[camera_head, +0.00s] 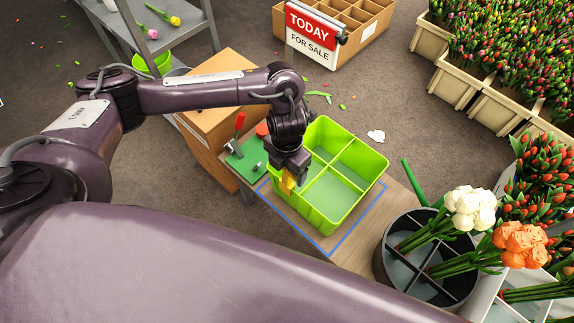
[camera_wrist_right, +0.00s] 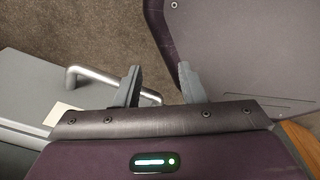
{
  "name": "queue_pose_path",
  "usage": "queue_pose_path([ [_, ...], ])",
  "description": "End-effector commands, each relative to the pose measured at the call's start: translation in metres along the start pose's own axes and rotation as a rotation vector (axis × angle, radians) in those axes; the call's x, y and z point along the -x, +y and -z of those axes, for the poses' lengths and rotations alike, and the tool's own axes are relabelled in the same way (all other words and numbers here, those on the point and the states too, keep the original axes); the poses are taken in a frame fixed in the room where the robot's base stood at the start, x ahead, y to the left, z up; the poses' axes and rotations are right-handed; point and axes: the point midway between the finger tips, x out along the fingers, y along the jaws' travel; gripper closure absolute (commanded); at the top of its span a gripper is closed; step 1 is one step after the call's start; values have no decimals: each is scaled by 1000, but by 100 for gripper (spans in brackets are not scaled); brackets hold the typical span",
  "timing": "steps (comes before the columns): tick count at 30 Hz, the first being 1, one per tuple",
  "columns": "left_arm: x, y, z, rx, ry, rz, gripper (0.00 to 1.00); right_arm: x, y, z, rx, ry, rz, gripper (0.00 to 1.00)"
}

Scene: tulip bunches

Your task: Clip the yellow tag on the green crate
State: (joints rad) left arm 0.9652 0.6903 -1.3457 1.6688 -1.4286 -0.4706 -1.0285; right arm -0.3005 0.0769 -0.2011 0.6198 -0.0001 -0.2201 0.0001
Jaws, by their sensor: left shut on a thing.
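The green crate (camera_head: 322,210) stands on the wooden table inside a blue outline; crossed dividers split it into compartments, which look empty. My left gripper (camera_head: 287,180) points down at the crate's left wall and is shut on the yellow tag (camera_head: 286,184). The tag is at the crate's left rim, partly hidden by the fingers. I cannot tell whether it touches the rim. My right gripper shows only in the right wrist view (camera_wrist_right: 160,85). Its two fingers are apart with nothing between them.
A green mat (camera_head: 246,164) with a red-handled tool lies left of the crate. A dark divided bucket (camera_head: 388,262) with white and orange tulips stands at the right. A sale sign (camera_head: 312,32) stands behind. A metal handle (camera_wrist_right: 85,78) is near my right gripper.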

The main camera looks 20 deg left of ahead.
Motion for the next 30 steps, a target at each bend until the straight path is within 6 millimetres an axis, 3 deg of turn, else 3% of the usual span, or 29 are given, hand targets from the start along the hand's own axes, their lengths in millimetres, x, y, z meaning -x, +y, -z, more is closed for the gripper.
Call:
queue_pose_path([
  [5, 0, 0, 0, 0, 0, 0, 57, 0, 0, 0, 0, 0, 0, 64],
  [6, 0, 0, 0, 0, 0, 0, 19, 0, 0, 0, 0, 0, 0, 64],
  [11, 0, 0, 0, 0, 0, 0, 0, 0, 1, 0, 0, 0, -1, 64],
  [20, 8, 0, -1, -1, -2, 0, 0, 3, 3, 0, 1, 0, -4, 64],
  [30, 64, 1, -1, -2, -3, -2, 0, 22, 4, 2, 0, 0, -5, 64],
])
